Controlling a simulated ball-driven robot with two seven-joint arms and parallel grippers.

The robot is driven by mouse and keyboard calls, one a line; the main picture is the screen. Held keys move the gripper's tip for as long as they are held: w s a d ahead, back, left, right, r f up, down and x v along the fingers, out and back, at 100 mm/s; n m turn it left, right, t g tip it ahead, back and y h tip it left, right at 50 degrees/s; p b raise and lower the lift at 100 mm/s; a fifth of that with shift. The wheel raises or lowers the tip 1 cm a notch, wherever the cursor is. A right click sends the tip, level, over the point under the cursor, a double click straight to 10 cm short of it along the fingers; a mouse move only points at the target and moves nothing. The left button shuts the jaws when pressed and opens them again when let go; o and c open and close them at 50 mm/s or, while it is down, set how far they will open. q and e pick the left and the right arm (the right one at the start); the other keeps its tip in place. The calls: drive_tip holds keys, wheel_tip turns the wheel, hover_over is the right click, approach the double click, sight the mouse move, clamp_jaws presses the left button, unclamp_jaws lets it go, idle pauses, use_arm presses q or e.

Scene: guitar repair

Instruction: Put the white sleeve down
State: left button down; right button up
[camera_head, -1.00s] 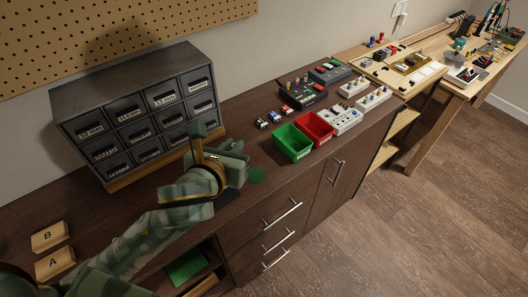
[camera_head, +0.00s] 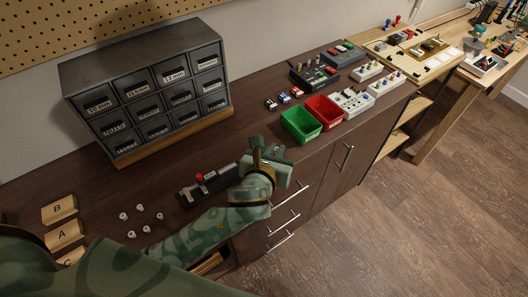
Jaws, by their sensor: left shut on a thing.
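My left gripper (camera_head: 270,157) is above the front edge of the dark brown counter (camera_head: 290,178), in front of the green bin (camera_head: 299,124). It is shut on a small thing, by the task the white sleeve. The gripper hides that thing, so I cannot make out its shape or tilt. Several small white pieces (camera_head: 140,207) lie loose on the counter at the left. I cannot tell whether they are sleeves like the held one. My right gripper is not in view.
A black fixture with a red knob (camera_head: 199,178) lies left of my gripper. A grey drawer cabinet (camera_head: 140,72) stands behind. Wooden blocks marked B (camera_head: 59,210) and A (camera_head: 63,235) are at the left. A red bin (camera_head: 326,110) and several pedals (camera_head: 352,100) are farther right.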

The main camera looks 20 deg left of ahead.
use_arm(q)
drive_tip(key=b, duration=0.4)
hover_over(263, 151)
drive_tip(key=s, duration=0.2)
drive_tip(key=f, duration=0.5)
drive_tip(key=d+f, duration=0.1)
drive_tip(key=f, duration=0.1)
drive_tip(key=shift+f, duration=0.15)
drive_tip(key=shift+w+a+f, duration=0.1)
drive_tip(key=shift+f, duration=0.65)
drive_tip(key=shift+w+a+f, duration=0.1)
drive_tip(key=shift+f, duration=0.65)
drive_tip(key=shift+f, duration=0.1)
drive_tip(key=c, duration=1.5)
unclamp_jaws()
drive_tip(key=shift+b, duration=0.3)
